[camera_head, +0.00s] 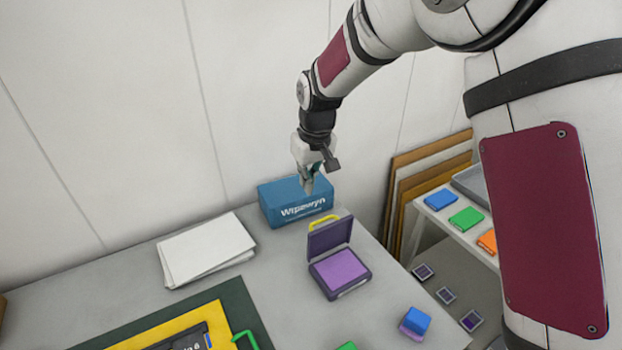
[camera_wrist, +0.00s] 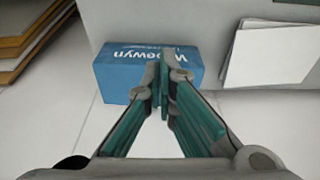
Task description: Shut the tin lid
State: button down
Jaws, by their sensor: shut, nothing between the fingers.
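The tin (camera_head: 339,272) is a small purple ink-pad case on the grey table, right of centre in the head view. Its lid (camera_head: 330,234) stands open, roughly upright, at the back of the tin, with a yellow handle (camera_head: 323,222) at its top edge. The purple pad inside is exposed. My gripper (camera_head: 308,190) is above and behind the lid, in front of the blue box, apart from the tin. In the wrist view my gripper (camera_wrist: 163,85) points toward the blue box with its fingers together and empty. The tin does not show in the wrist view.
A blue lettered box (camera_head: 296,202) stands at the table's back, also in the wrist view (camera_wrist: 125,72). White paper sheets (camera_head: 206,249) lie to the left. A green mat (camera_head: 238,305) with a yellow item and a blue-purple block (camera_head: 415,322) are nearer. A side shelf (camera_head: 450,230) holds coloured pads.

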aim_at(325, 232)
notch_tip(325, 232, down, 6)
jog(key=s+d+p, duration=0.1)
jog(key=s+p, duration=0.1)
jog(key=shift+d, duration=0.25)
jog(key=shift+f, duration=0.1)
dwell(0.4)
